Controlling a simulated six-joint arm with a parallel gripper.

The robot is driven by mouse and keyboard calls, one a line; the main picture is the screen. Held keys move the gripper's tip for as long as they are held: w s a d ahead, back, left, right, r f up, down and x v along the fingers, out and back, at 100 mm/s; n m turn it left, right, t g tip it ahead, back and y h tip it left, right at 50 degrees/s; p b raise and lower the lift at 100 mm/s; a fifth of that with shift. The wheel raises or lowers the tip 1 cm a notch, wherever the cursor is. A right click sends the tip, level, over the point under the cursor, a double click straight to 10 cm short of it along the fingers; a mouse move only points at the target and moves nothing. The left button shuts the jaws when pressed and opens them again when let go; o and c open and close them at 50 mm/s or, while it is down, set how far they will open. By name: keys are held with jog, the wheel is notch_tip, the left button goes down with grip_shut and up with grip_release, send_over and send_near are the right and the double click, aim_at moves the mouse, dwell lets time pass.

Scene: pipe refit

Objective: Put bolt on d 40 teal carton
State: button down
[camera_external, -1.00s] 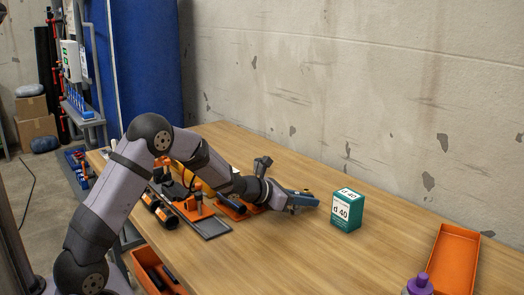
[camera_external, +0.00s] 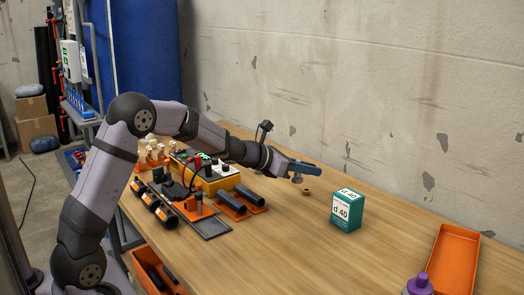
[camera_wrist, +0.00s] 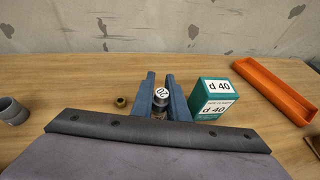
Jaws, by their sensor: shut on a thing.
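The teal carton (camera_external: 346,210) marked "d 40" stands upright on the wooden table, and it also shows in the wrist view (camera_wrist: 214,101). My gripper (camera_external: 302,172) is raised above the table, left of the carton and apart from it. In the wrist view its two blue fingers (camera_wrist: 160,92) are shut on a small metal bolt (camera_wrist: 161,97) with a round, pale marked top. In the external view the bolt hangs just below the fingers.
An empty orange tray (camera_external: 453,262) is at the right. Orange holders with dark pipes (camera_external: 243,201) and a yellow box (camera_external: 208,181) stand left. A grey ring (camera_wrist: 12,110) shows left in the wrist view.

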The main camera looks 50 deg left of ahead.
jog(key=w+d+r+m+g+h+p, duration=0.1)
jog(key=w+d+r+m+h+p, duration=0.1)
jog(key=d+r+p, duration=0.3)
jog(key=w+d+r+m+g+h+p, duration=0.2)
jog(key=w+d+r+m+h+p, duration=0.1)
jog(key=d, duration=0.7)
notch_tip(320, 180, up, 2)
jog(key=m+h+p, duration=0.1)
jog(key=p, duration=0.2)
jog(key=shift+d+r+h, duration=0.15)
jog(key=shift+d+h, duration=0.15)
jog(key=shift+d, duration=0.1)
notch_tip(320, 180, down, 10)
jog(key=p, duration=0.1)
